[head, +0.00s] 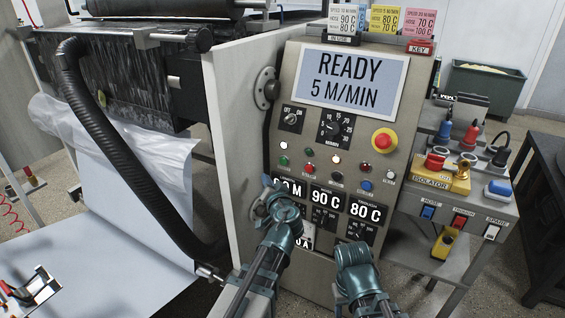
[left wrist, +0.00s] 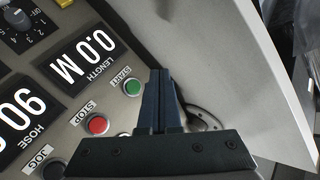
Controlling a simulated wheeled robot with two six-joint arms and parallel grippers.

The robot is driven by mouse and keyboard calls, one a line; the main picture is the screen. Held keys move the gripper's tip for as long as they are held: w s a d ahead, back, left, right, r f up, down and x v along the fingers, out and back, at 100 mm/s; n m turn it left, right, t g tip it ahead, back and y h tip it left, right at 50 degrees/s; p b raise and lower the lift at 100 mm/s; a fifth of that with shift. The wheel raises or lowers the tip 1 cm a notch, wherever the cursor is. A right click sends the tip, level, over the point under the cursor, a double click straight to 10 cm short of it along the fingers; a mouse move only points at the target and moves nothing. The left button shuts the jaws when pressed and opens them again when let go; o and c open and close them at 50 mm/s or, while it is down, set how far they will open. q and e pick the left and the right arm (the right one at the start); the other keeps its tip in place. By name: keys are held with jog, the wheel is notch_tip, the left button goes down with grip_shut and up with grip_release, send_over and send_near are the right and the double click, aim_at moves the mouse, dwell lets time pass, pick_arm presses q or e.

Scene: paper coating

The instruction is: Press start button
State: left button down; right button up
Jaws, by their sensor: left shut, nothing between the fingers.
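The green start button (head: 283,161) sits on the grey control panel (head: 290,75), at the left of a row of buttons. In the left wrist view the green button (left wrist: 132,87), labelled START, is uncovered. My left gripper (head: 267,181) is shut and empty, in front of the panel below the green button. In the left wrist view its closed fingertips (left wrist: 160,74) appear just right of the button, with a visible gap between them. My right gripper (head: 350,250) is low in front of the panel; its fingers are not clear.
A red stop button (left wrist: 97,124) is beside the start button. The display (head: 350,82) reads READY, 5 M/MIN; the length readout (left wrist: 85,60) shows 0.0 M. A red emergency knob (head: 384,140) is at the right. A black hose (head: 110,150) hangs at the left.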

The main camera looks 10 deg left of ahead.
aim_at(283, 161)
pick_arm(q)
jog(key=shift+w+d, duration=0.35)
jog(key=shift+w, duration=0.9)
jog(key=shift+w+d, duration=0.3)
jog(key=shift+w, duration=0.95)
jog(key=shift+w+d, duration=0.35)
jog(key=shift+w, duration=0.9)
jog(key=shift+w, duration=0.1)
jog(key=shift+w+d, duration=0.15)
jog(key=shift+w, duration=0.15)
